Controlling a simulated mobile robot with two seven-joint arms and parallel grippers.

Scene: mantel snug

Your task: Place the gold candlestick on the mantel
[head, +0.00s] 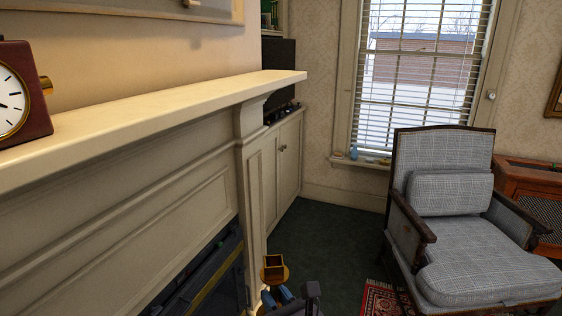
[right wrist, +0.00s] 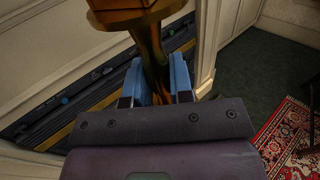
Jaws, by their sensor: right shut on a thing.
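The gold candlestick (head: 274,270) is low in the head view, in front of the fireplace and below the mantel. In the right wrist view its stem (right wrist: 152,55) stands between the blue fingertips of my right gripper (right wrist: 160,82). My right gripper is shut on the stem, and it also shows at the bottom of the head view (head: 284,296). The candlestick looks roughly upright; its lower end is hidden. The cream mantel (head: 180,103) runs from the left to the centre, with a bare top toward its right end. My left gripper is not in view.
A red-brown clock (head: 22,95) stands at the left on the mantel. A gold object sticks out behind it. A checked armchair (head: 465,240) stands at the right by a wooden cabinet (head: 530,195). Dark carpet (head: 335,232) lies open between fireplace and chair, with a red rug (head: 382,300).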

